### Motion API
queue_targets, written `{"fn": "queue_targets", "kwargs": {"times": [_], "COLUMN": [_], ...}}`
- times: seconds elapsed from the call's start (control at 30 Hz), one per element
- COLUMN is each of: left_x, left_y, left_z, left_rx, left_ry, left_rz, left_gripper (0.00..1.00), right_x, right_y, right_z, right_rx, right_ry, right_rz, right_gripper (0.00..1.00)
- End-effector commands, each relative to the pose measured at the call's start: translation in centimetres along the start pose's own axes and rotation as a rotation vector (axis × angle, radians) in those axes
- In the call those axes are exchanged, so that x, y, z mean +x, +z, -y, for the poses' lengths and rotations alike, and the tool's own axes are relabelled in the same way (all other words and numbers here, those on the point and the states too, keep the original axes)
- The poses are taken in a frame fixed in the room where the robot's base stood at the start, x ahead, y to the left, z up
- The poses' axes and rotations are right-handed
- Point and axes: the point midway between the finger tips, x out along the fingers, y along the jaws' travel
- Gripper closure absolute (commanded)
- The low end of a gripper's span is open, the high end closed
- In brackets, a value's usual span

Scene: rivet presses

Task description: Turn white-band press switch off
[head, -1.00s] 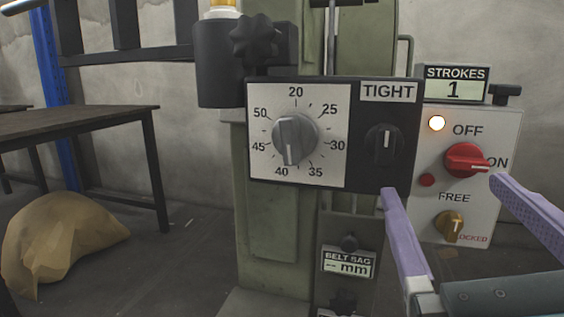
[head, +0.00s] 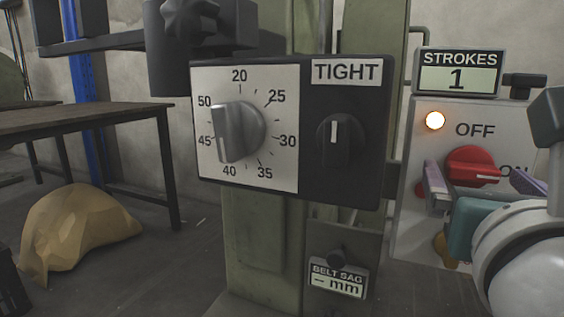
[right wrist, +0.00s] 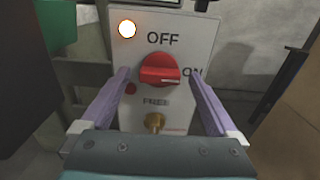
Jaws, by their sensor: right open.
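The red rotary switch (head: 472,166) is on the pale control panel at the right of the head view. It also shows in the right wrist view (right wrist: 158,70), in the middle. Its white mark points right, toward ON. The lamp (head: 435,120) beside OFF is lit. My right gripper (head: 476,182) is open and empty, with its purple fingers to the left and right of the switch. In the right wrist view the gripper (right wrist: 160,78) has its fingertips around the knob's sides, with gaps showing. No white band is visible. My left gripper is not in view.
A black box with a grey dial (head: 236,132) and a TIGHT knob (head: 340,142) stands left of the panel. A STROKES display (head: 458,74) reads 1 above it. A brass key knob (right wrist: 155,122) is below the switch. A table (head: 90,122) and tan sack (head: 78,228) are at left.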

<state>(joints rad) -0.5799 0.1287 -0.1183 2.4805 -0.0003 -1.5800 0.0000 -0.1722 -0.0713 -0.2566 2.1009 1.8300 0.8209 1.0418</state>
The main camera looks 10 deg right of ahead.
Motion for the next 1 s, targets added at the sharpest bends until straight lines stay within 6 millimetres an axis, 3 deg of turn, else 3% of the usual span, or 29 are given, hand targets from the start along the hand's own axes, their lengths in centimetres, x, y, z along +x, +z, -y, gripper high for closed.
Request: {"fn": "queue_targets", "kwargs": {"times": [0.37,1.0], "left_x": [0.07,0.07], "left_y": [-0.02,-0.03], "left_z": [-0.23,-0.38], "left_rx": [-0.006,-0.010], "left_ry": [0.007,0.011], "left_rz": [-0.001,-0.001], "left_gripper": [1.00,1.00], "right_x": [0.72,0.69], "right_y": [0.01,0.01], "right_z": [0.00,0.00], "right_rx": [-0.001,0.000], "right_ry": [0.001,0.001], "right_rz": [0.000,0.000], "right_gripper": [0.06,0.78]}}
